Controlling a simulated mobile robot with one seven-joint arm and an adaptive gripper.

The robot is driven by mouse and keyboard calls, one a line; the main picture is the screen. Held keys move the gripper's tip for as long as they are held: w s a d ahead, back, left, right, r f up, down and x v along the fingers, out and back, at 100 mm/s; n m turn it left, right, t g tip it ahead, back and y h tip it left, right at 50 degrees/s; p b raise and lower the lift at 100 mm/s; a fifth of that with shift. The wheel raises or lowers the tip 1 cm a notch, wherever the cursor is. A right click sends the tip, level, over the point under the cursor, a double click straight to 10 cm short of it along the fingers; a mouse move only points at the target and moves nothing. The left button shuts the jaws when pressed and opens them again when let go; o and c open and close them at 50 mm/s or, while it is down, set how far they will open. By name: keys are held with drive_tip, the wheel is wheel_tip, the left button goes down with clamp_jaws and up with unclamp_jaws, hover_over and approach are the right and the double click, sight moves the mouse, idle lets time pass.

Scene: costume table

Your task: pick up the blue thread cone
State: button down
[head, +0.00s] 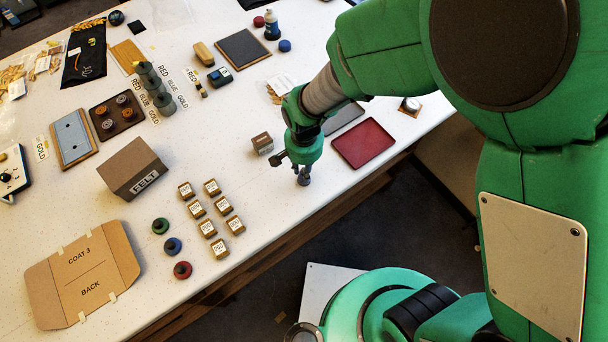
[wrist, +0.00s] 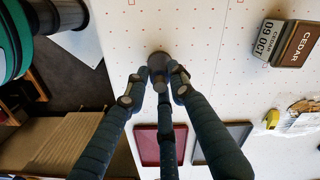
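The blue thread cone (head: 172,246) stands on the white table in the head view, with a dark top. It is the middle one of three small cones, between a green cone (head: 160,226) and a red cone (head: 182,270). My gripper (head: 291,170) is well to its right and farther back, above the table's front edge. Its fingers look spread and empty in the head view. The blue cone does not show in the wrist view.
Several small labelled blocks (head: 209,222) stand just right of the cones. A cardboard piece marked COAT 3 BACK (head: 84,277) lies left, and a FELT box (head: 134,169) stands behind. A red tray (head: 363,143) and a CEDAR block (head: 262,143) are near my gripper.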

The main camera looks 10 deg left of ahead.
drive_tip(key=shift+r, duration=0.1)
idle(0.3)
drive_tip(key=shift+r, duration=0.45)
drive_tip(key=r, duration=0.2)
drive_tip(key=shift+s+d+r, duration=0.15)
drive_tip(key=shift+s+r, duration=0.05)
drive_tip(key=shift+r, duration=0.1)
drive_tip(key=s+d+r, duration=0.1)
drive_tip(key=s+d, duration=0.7)
drive_tip(key=s, duration=0.5)
drive_tip(key=shift+d+r+p, duration=0.15)
drive_tip(key=shift+d+p, duration=0.15)
drive_tip(key=shift+p, duration=0.15)
